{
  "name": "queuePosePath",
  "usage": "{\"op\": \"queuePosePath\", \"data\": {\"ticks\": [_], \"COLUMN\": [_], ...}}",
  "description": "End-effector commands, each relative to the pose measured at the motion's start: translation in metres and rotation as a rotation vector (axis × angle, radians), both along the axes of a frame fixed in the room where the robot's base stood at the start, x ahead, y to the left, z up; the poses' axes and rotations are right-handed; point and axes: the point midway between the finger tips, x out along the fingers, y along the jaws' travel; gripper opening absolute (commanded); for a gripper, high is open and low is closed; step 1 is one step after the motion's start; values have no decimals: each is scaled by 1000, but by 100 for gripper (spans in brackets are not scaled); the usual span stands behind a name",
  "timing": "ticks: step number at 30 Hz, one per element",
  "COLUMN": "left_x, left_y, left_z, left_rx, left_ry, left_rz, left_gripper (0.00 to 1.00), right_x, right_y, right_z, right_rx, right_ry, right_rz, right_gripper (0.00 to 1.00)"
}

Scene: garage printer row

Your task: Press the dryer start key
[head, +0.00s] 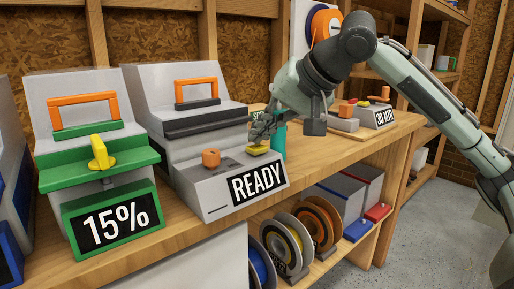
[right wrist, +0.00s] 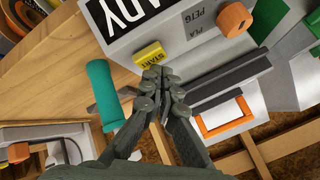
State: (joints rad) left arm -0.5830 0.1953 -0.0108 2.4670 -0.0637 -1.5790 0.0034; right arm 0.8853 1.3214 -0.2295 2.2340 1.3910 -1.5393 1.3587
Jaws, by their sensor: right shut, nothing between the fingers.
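The dryer (head: 208,180) is a grey box with a READY display (head: 257,184) on its front. Its yellow start key (head: 256,150) sits on the sloped panel above the display. In the right wrist view the key (right wrist: 149,55) reads START. My right gripper (head: 261,133) is shut and empty, with its fingertips just above and behind the key. In the right wrist view the fingertips (right wrist: 160,76) are close beside the key's edge; I cannot tell whether they touch it. My left gripper is in neither view.
An orange knob (head: 211,158) is left of the key. A green-fronted machine showing 15% (head: 112,222) is to the left, and a unit marked 30 MIN (head: 384,117) is farther right. Spools (head: 285,240) are on the shelf below.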

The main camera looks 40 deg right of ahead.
Motion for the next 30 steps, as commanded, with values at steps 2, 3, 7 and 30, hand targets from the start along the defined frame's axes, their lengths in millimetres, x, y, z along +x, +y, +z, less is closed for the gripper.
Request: {"op": "queuePosePath", "data": {"ticks": [2,3,7,30], "left_x": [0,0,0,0], "left_y": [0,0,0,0], "left_z": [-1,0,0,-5], "left_rx": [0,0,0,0], "left_ry": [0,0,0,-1], "left_rz": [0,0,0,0], "left_gripper": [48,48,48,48], "right_x": [0,0,0,0], "right_y": [0,0,0,0], "right_z": [-1,-1,-1,-9], "right_rx": [0,0,1,0], "right_ry": [-1,-1,-1,1], "right_rz": [-1,0,1,1], "right_gripper": [0,0,0,0]}}
